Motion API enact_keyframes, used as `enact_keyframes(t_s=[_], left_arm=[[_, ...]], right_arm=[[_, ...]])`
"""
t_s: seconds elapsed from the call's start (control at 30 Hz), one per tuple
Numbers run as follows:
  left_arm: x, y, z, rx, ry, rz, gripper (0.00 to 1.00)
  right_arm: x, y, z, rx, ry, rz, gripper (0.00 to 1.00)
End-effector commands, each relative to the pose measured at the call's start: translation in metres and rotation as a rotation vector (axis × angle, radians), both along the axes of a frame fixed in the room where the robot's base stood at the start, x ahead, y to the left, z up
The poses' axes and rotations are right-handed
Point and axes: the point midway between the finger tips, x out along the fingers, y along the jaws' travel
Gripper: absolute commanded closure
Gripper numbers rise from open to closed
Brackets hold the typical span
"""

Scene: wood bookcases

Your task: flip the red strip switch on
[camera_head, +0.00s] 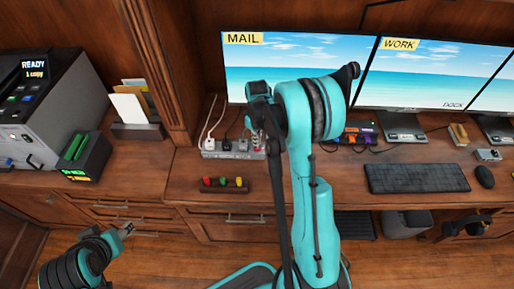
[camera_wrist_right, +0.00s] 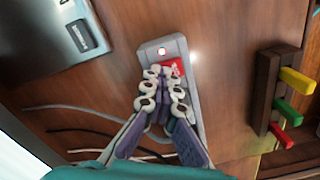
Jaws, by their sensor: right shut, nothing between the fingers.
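The grey power strip (camera_head: 225,153) lies on the desk below the left monitor, with plugs in it. In the head view the right gripper (camera_head: 256,138) is over the strip's right end. My left gripper (camera_head: 123,230) is at the lower left, away from the strip; its fingers are unclear.
A wooden block (camera_head: 224,190) with red, green and yellow pegs sits in front of the strip. Cables run behind it. Monitors (camera_head: 298,62) stand behind, a keyboard (camera_head: 417,177) and mouse (camera_head: 484,176) lie to the right. A wooden upright (camera_head: 172,65) stands left of the strip.

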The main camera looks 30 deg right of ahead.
Motion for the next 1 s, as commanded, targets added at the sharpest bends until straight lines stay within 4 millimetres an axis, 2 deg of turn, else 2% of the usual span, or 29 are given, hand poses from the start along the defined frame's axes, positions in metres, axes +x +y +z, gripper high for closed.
enact_keyframes(t_s=[0.17,1.0], left_arm=[[0.0,0.0,0.003,0.0,0.0,0.0,0.51],[0.0,0.0,0.047,0.0,0.0,0.0,0.51]], right_arm=[[0.0,0.0,0.004,0.0,0.001,0.0,1.0],[0.0,0.0,0.071,0.0,0.0,0.0,1.0]])
